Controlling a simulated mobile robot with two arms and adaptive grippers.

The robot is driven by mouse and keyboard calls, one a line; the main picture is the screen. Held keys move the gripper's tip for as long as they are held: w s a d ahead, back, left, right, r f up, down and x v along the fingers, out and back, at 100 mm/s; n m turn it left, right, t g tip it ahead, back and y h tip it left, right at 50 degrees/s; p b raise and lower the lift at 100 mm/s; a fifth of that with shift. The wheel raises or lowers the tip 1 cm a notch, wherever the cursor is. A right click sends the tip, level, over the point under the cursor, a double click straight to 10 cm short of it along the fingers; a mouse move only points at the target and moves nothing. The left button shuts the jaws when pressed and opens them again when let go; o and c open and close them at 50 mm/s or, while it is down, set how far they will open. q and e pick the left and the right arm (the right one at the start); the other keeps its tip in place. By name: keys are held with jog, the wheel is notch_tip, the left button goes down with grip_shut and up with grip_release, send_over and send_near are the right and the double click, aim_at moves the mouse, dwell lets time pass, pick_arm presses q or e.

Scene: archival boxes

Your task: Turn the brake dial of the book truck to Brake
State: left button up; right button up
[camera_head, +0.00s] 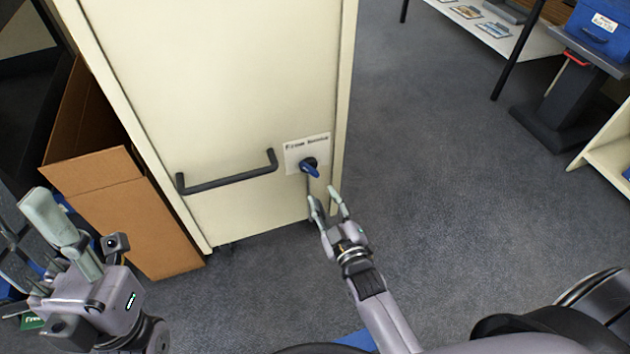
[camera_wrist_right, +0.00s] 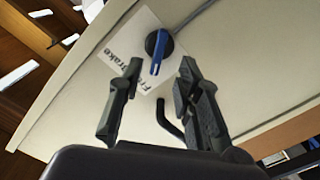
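The book truck (camera_head: 240,90) is a tall cream cabinet with a dark bar handle (camera_head: 228,183) low on its end panel. The brake dial (camera_head: 310,168) is a blue lever on a black round base, over a white label (camera_head: 294,152) reading "Free" and "Brake". In the right wrist view the dial (camera_wrist_right: 157,48) lies just beyond and between the fingertips. My right gripper (camera_head: 328,195) is open and empty, just below the dial, not visibly touching it; its fingers also show in the wrist view (camera_wrist_right: 160,72). My left gripper (camera_head: 55,230) is at the lower left; its finger opening is unclear.
An open cardboard box (camera_head: 135,215) stands left of the truck. A dark stand (camera_head: 560,110) and a blue box (camera_head: 600,28) are at the upper right, near a cream shelf (camera_head: 605,145). Grey carpet (camera_head: 430,150) right of the truck is clear.

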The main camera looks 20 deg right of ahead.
aim_at(313, 174)
jog(key=w+b, duration=0.2)
jog(key=w, duration=0.4)
jog(key=shift+w+a+f, duration=0.1)
jog(key=shift+w, duration=0.75)
jog(key=shift+c, duration=0.2)
grip_shut()
